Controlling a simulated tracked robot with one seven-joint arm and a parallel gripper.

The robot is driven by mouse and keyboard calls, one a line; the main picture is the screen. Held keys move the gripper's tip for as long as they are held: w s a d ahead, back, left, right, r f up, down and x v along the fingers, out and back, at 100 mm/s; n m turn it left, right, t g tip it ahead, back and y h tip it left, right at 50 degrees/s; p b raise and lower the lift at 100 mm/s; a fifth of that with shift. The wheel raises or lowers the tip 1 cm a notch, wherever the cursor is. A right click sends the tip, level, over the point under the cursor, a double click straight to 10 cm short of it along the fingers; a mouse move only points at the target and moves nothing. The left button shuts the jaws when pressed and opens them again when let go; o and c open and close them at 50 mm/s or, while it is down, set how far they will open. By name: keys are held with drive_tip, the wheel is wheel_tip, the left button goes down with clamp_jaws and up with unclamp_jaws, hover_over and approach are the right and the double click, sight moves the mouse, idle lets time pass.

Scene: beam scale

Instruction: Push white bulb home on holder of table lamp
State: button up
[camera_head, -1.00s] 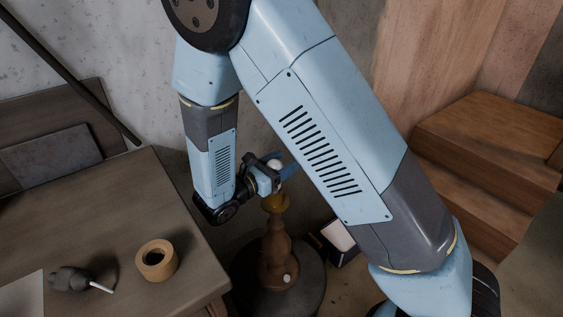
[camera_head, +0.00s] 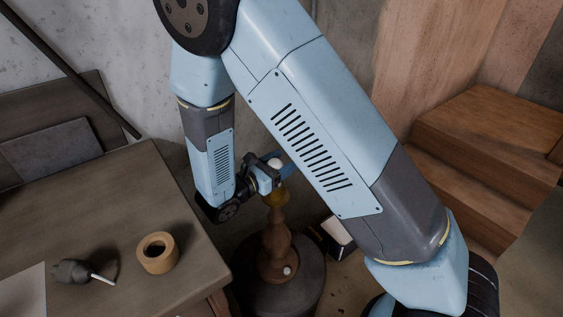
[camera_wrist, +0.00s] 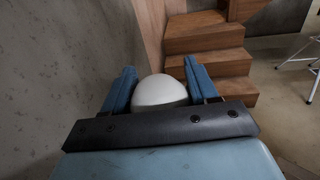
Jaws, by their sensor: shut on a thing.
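The white bulb (camera_wrist: 160,91) sits between the two blue fingers of my gripper (camera_wrist: 160,88) in the wrist view. My gripper is shut on it. In the head view a small white part of the bulb (camera_head: 275,163) shows between the fingers of my gripper (camera_head: 277,168). The table lamp (camera_head: 277,235) is a brown turned column, upright on a dark round stand. Its yellowish holder (camera_head: 277,196) is right below the bulb. The gripper hides the joint, so I cannot tell how far the bulb is in.
A wooden table (camera_head: 110,205) at left carries a tape roll (camera_head: 157,253) and a dark grey object (camera_head: 75,271) with a white stick. A dark box with a white face (camera_head: 338,231) stands right of the lamp. Wooden steps (camera_head: 490,140) are at right.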

drive_tip(key=o, duration=1.1)
drive_tip(key=shift+o, duration=0.2)
drive_tip(key=shift+r, duration=0.1)
drive_tip(key=shift+r, duration=0.6)
drive_tip(key=s+d+r, duration=0.5)
drive_tip(key=s+r, duration=0.6)
drive_tip(key=s, duration=0.2)
drive_tip(key=shift+d+r, duration=0.2)
drive_tip(key=shift+r, duration=0.05)
